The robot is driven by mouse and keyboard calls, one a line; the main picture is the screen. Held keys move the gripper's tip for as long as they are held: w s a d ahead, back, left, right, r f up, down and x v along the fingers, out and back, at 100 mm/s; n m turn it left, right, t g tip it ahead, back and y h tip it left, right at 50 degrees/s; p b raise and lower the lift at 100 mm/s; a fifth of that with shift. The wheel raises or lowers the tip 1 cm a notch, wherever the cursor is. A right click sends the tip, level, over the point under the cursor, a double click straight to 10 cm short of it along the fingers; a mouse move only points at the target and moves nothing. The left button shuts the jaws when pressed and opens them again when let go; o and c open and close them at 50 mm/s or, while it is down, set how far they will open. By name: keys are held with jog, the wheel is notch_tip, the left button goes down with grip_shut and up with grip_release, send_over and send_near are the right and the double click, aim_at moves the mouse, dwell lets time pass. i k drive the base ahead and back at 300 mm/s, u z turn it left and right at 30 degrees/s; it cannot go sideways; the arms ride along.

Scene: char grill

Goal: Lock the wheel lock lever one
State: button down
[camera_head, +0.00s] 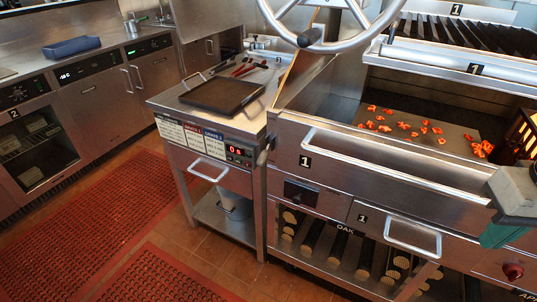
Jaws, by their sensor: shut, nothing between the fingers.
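A large metal wheel (345,47) shows at the top centre, cut off by the upper edge. The grey and teal end of my arm, with my gripper (496,234), shows at the right edge, in front of the grill's front panel and well below the wheel. It is shut and empty, and partly cut off by the frame.
Glowing embers (405,127) lie on the grill bed. A long front handle (400,178) and a drawer handle (412,238) stick out. A side cart (255,111) with a dark tray (222,95) stands left. Red mats (120,225) cover the open floor.

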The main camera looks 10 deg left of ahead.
aim_at(261, 160)
jog(key=u, duration=2.6)
jog(key=k, duration=0.8)
jog(key=z, duration=1.45)
